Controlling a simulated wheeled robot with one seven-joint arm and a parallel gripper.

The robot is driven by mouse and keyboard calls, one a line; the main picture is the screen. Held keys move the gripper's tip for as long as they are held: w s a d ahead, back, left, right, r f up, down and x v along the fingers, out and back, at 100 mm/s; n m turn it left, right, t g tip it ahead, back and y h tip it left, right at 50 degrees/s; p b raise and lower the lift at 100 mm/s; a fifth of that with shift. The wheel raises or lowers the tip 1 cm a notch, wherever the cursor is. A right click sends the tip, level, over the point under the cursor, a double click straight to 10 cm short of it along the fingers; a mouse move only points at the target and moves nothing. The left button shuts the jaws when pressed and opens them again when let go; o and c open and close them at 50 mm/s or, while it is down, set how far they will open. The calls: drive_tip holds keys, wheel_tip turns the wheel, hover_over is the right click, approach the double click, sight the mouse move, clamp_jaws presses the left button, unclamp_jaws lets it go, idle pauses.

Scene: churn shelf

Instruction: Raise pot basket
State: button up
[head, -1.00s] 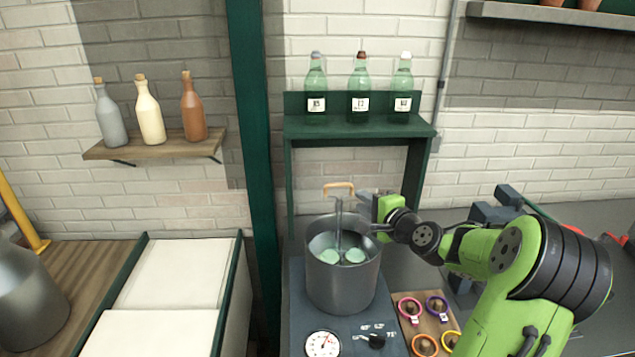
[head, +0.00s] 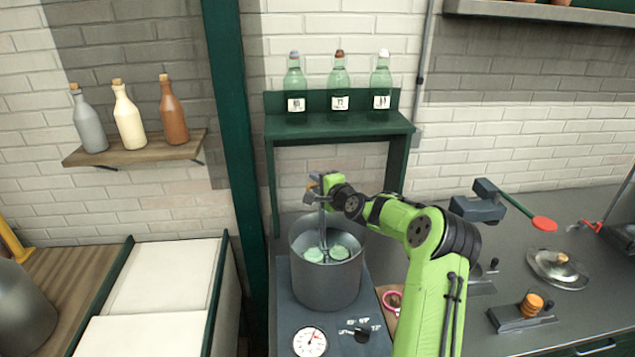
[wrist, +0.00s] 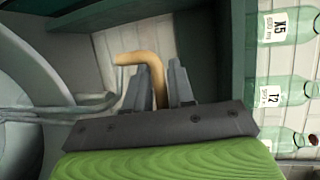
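A grey metal pot (head: 326,284) stands on the dark blue heating unit. The pot basket's central stem (head: 322,232) rises out of it. Pale green round pieces (head: 315,254) sit low inside the pot, below its rim. The basket's bent wooden handle (head: 313,181) is above the pot, mostly hidden by my gripper (head: 318,185). In the wrist view, the handle (wrist: 133,58) passes between the two grey fingers of my gripper (wrist: 163,82). The fingers stand close together on either side of it, and my gripper looks shut on it.
A green shelf (head: 340,126) with labelled green bottles (head: 339,88) is just behind and above my gripper. A dial gauge (head: 310,341) and a knob (head: 363,335) are in front of the pot. White-topped bins (head: 178,277) stand left, past a green post (head: 233,150).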

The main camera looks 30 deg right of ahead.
clamp_jaws()
wheel_tip(320, 180, up, 12)
drive_tip(key=p, duration=0.5)
drive_tip(key=shift+p, duration=0.4)
unclamp_jaws()
drive_tip(key=shift+f, duration=0.1)
